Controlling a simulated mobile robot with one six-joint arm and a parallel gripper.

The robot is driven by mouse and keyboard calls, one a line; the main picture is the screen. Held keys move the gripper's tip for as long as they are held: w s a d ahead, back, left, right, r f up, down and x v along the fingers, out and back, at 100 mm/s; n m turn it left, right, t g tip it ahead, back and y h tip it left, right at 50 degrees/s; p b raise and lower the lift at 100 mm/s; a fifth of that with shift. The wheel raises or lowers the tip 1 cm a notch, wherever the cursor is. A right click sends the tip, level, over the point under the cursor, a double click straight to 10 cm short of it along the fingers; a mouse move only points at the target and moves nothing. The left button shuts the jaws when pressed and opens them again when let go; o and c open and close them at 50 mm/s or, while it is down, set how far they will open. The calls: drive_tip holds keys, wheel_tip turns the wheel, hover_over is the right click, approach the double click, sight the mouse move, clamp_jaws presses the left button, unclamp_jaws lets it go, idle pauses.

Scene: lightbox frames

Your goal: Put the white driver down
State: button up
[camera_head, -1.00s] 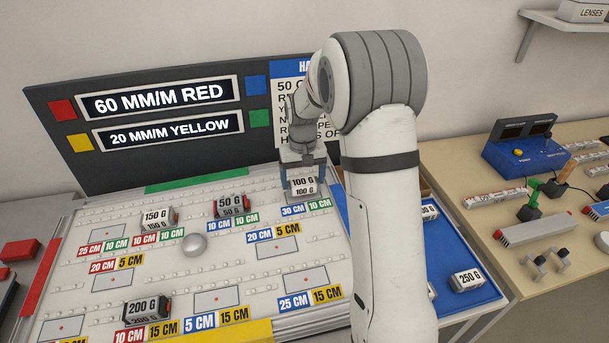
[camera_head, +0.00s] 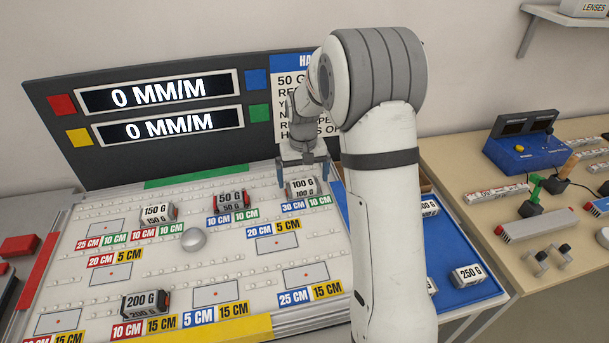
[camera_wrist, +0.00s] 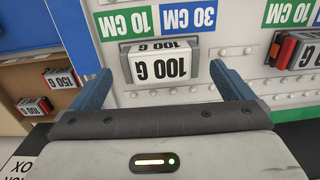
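The white block marked 100 G (camera_head: 302,187) sits on the white board (camera_head: 130,272), beside the blue 30 CM and green 10 CM labels. In the wrist view the block (camera_wrist: 160,64) has grey ends and lies between my fingers, with a gap on each side. My gripper (camera_head: 304,174) is open above and around it, and both fingers show apart in the wrist view (camera_wrist: 164,80).
Blocks marked 50 G (camera_head: 231,201), 150 G (camera_head: 157,214) and 200 G (camera_head: 146,303) stand on the board, with a grey ball (camera_head: 194,239). The display panel (camera_head: 158,92) reads 0 MM/M twice. A blue tray (camera_head: 460,254) holds more blocks at right.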

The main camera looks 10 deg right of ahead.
sight(303, 183)
wheel_tip(303, 183, up, 12)
drive_tip(key=s+r+t, duration=0.1)
drive_tip(key=s+r, duration=0.3)
drive_tip(key=s, duration=0.4)
drive_tip(key=s+f+t, duration=0.2)
drive_tip(key=s+f, duration=0.1)
drive_tip(key=s, duration=1.8)
drive_tip(key=shift+d+b, duration=0.2)
drive_tip(key=shift+b, duration=0.1)
